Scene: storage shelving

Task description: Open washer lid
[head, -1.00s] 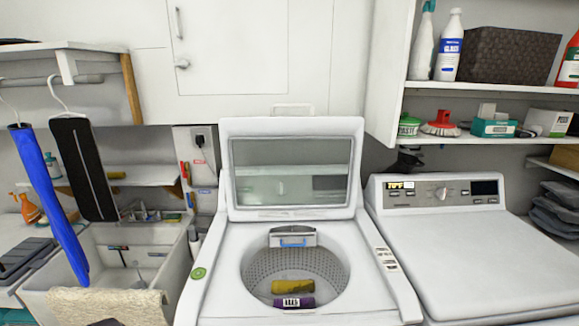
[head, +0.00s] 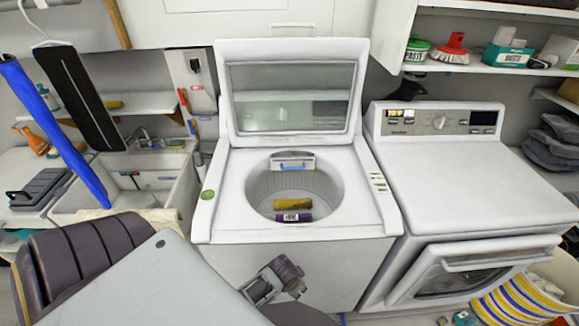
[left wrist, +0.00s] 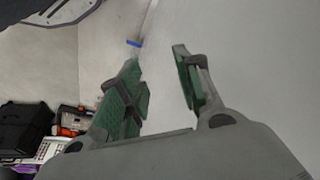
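The white top-loading washer (head: 290,265) stands in the middle of the head view. Its windowed lid (head: 291,48) is raised and leans back upright behind the tub. The round tub opening shows a yellow item (head: 293,204) and a purple item (head: 292,217) inside. My left gripper (head: 272,280) is in front of the washer's front panel, below the top, apart from the lid. In the left wrist view its two green-padded fingers (left wrist: 157,60) are spread with nothing between them. My right gripper is not in view.
A white dryer (head: 455,165) stands to the right, its front door (head: 470,270) ajar above a striped basket (head: 520,300). A sink (head: 135,190) and hanging garments (head: 75,95) are at left.

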